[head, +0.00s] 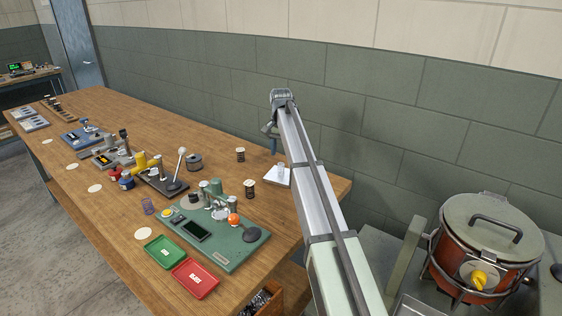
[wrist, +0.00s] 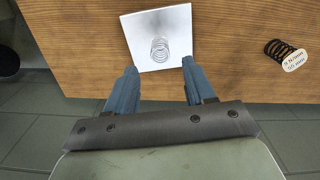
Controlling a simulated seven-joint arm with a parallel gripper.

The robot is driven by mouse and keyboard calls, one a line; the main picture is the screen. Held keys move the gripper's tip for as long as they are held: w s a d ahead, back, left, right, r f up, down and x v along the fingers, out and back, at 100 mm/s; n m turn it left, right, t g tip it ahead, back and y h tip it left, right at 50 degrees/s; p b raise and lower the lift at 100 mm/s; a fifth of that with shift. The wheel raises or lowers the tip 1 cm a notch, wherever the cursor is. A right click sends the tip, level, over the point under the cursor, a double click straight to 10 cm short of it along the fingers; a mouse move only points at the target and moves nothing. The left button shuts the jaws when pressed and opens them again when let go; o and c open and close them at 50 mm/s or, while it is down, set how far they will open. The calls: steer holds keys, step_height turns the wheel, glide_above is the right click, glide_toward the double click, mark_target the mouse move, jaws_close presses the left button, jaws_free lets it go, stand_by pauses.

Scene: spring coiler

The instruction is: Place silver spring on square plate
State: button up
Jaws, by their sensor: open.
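A silver spring (wrist: 160,48) stands on the square plate (wrist: 177,22), a light grey plate on the wooden table, in the wrist view. In the head view the plate (head: 271,180) lies near the table's far right edge, with the small pale spring (head: 281,170) on it, partly beside my arm. My gripper (wrist: 157,66) is open, with its two blue fingers apart at the plate's near edge. The spring shows beyond and between the fingertips, and nothing is held. In the head view my gripper is mostly hidden behind my arm.
A black spring with a round label (wrist: 285,53) lies right of the plate in the wrist view. In the head view, dark springs (head: 249,189) stand left of the plate. A green coiler base (head: 228,254), green tray (head: 165,251) and red tray (head: 195,279) sit nearer. A lidded pot (head: 490,235) stands right.

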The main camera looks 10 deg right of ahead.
mark_target(281, 164)
steer(key=shift+r, duration=2.65)
steer(key=shift+g+h, duration=0.6)
steer(key=shift+g, duration=0.3)
steer(key=s+d+f, duration=0.2)
steer(key=s+f, duration=0.1)
steer(key=s, duration=0.4)
steer(key=s+d+f, duration=0.3)
steer(key=s+f, duration=0.1)
steer(key=s, duration=0.2)
steer(key=s+d+f, duration=0.3)
steer(key=s, duration=0.4)
steer(key=shift+s+f, duration=0.15)
steer(key=shift+s, duration=0.15)
steer(key=s+d+f+g, duration=0.25)
steer(key=s+f, duration=0.35)
steer(key=s, duration=0.7)
steer(key=s+a+f+n, duration=0.2)
steer(key=s+f, duration=0.9)
steer(key=f, duration=0.3)
steer(key=s+a+f+n+g, duration=0.1)
steer(key=s+a+f+n, duration=0.1)
steer(key=s+f, duration=1)
steer(key=s+a+f+n+g+y, duration=0.1)
steer(key=s+a+f+n, duration=0.1)
steer(key=s+f, duration=1)
step_height(281, 164, down, 6)
steer(key=shift+s+a+f, duration=0.2)
steer(key=shift+a+f, duration=0.05)
steer(key=shift+a, duration=0.35)
steer(key=shift+g, duration=0.25)
